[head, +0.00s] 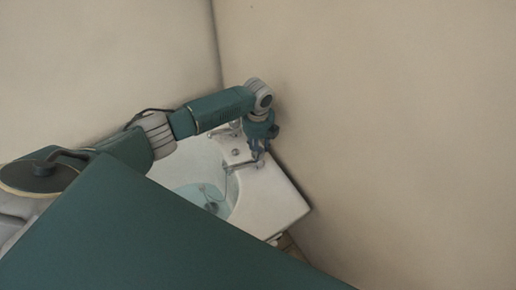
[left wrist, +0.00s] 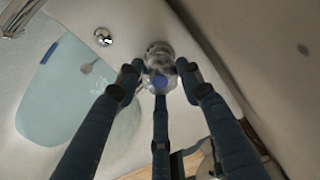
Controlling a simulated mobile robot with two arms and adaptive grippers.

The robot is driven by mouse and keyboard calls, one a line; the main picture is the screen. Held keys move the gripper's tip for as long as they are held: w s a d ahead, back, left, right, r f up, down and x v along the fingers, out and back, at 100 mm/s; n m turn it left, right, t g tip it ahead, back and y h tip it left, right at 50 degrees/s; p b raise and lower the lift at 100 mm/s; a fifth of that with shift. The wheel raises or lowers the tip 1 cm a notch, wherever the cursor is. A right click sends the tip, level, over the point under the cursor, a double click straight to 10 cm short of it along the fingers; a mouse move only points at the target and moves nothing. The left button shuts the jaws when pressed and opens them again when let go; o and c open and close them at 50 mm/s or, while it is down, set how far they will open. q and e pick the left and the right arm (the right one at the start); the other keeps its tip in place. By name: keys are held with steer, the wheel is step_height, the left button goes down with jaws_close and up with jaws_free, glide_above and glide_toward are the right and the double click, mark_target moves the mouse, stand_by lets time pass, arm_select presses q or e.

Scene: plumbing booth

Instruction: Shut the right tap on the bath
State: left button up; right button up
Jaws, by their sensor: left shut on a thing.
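The right tap (head: 231,167) is on the white bath (head: 275,197), at its corner by the wall. In the left wrist view the tap's chrome handle (left wrist: 158,78) has a blue cap. My left gripper (head: 259,157) points down over this tap. In the left wrist view the fingers of the left gripper (left wrist: 160,82) are closed around the handle, one on each side and one below. The fingers hide part of the tap body. My right gripper is not in view.
Another tap (head: 222,131) sits farther back on the bath. The bath holds pale blue water (left wrist: 62,95), with a whitish disturbed patch. Beige walls (head: 370,110) stand close behind and to the right.

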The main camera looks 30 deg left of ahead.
arm_select(q)
steer(key=o, duration=1.2)
steer(key=shift+w+a, duration=0.1)
steer(key=shift+c, duration=0.2)
steer(key=shift+r, duration=0.1)
step_height(320, 180, up, 12)
